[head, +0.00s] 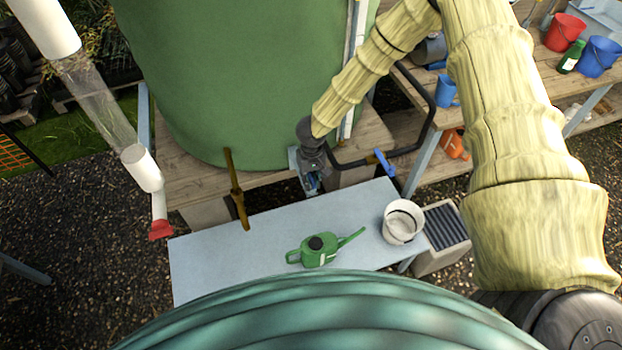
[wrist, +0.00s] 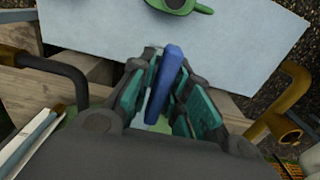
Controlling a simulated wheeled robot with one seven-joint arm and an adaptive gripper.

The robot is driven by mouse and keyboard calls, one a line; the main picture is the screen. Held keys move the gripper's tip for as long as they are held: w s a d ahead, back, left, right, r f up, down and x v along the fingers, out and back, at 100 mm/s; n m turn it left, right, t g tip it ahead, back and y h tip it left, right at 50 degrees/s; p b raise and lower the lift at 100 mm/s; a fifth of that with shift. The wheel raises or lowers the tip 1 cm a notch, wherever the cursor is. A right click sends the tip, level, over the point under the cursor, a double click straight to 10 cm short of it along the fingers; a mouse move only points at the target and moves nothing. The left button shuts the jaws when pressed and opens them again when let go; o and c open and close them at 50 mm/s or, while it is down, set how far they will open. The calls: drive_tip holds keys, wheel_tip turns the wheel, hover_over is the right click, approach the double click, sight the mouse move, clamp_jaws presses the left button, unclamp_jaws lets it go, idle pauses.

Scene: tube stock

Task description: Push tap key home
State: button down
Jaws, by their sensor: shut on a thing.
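My gripper (head: 312,182) is low in front of the green tank, between a brown tap and a black pipe. In the wrist view, my gripper (wrist: 158,98) has its teal pads closed around a long blue piece (wrist: 166,80), which looks like the tap key. The key points out past the fingertips toward the grey bench top. In the head view only a small bit of blue shows between the fingers. The brown tap (head: 236,190) stands to the left of my gripper and shows in the wrist view (wrist: 284,106) at right. I cannot see the key touching either fitting.
The grey bench (head: 225,262) carries a green watering can (head: 318,250) and a white bucket (head: 402,222). The black pipe (head: 400,150) with a blue lever (head: 384,163) is to the right of my gripper. The green tank (head: 235,80) stands close behind on planks.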

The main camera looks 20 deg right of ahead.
drive_tip(key=shift+f, duration=0.6)
drive_tip(key=shift+s+f+p, duration=0.2)
drive_tip(key=shift+s+p, duration=0.2)
drive_tip(key=shift+p, duration=0.45)
idle(3.4)
drive_tip(key=c, duration=1.3)
unclamp_jaws()
drive_tip(key=shift+w, duration=0.2)
drive_tip(key=shift+r, duration=0.1)
drive_tip(key=shift+r, duration=0.1)
drive_tip(key=shift+w+r, duration=0.1)
drive_tip(key=shift+r, duration=0.1)
wheel_tip(320, 180, up, 11)
drive_tip(key=shift+d+r, duration=0.15)
